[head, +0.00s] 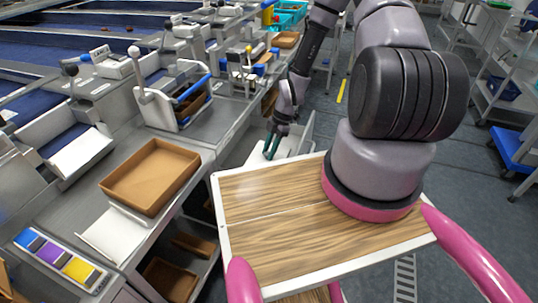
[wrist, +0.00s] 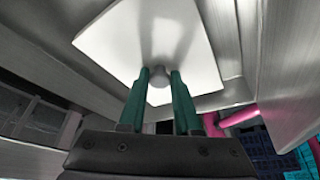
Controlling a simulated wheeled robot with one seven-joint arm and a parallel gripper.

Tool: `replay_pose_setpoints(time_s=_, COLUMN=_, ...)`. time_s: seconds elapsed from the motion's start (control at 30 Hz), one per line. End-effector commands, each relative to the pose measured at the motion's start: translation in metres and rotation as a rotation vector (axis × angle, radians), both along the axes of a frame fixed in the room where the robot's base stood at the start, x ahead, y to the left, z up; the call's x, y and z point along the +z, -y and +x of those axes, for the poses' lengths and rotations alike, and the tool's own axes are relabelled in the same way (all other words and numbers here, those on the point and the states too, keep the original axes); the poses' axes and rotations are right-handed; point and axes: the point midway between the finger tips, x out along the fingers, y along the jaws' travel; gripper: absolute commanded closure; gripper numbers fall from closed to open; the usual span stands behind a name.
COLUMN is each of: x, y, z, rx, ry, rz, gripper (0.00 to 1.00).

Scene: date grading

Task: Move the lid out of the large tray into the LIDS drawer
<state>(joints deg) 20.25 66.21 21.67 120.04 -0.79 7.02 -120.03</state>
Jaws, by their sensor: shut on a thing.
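The lid (wrist: 115,40) is a white, roughly square plate with a grey round knob (wrist: 158,80). My gripper (wrist: 160,73) has its two green fingers on either side of the knob, shut on it. In the head view my gripper (head: 270,147) points down at an open light-grey drawer (head: 303,133) beside the counter, and part of the white lid (head: 256,160) shows below the fingers. Grey walls surround the lid in the wrist view. I cannot tell whether the lid touches the drawer floor. No drawer label is readable. A large brown tray (head: 150,177) on the counter is empty.
My wooden-topped base stands close to the drawer. The counter holds a white stand with a lever (head: 165,105), a colour-marked panel (head: 60,260) and several machines. Brown trays (head: 170,280) lie on a shelf below. Shelving carts (head: 505,75) stand at right, across open floor.

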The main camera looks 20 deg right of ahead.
Motion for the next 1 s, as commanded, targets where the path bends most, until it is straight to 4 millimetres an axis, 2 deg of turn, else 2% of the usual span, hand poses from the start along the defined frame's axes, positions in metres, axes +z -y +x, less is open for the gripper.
replay_pose_setpoints(time_s=0.03, x=-0.01, y=-0.001, z=-0.001, rx=0.0, ry=-0.003, rz=0.001, gripper=1.0)
replay_pose_setpoints(time_s=0.13, x=-0.02, y=0.0, z=-0.001, rx=0.0, ry=-0.002, rz=0.0, gripper=1.0)
replay_pose_setpoints(time_s=0.47, x=-0.022, y=0.0, z=0.0, rx=0.0, ry=-0.001, rz=0.001, gripper=1.0)
replay_pose_setpoints(time_s=0.5, x=-0.023, y=0.0, z=0.0, rx=0.001, ry=0.0, rz=0.0, gripper=0.6)
replay_pose_setpoints(time_s=0.57, x=-0.022, y=0.0, z=0.0, rx=0.001, ry=0.0, rz=0.0, gripper=0.38)
replay_pose_setpoints(time_s=0.87, x=-0.022, y=0.0, z=0.0, rx=0.0, ry=0.0, rz=0.0, gripper=0.38)
replay_pose_setpoints(time_s=1.0, x=-0.014, y=0.002, z=0.002, rx=-0.002, ry=0.001, rz=0.0, gripper=0.38)
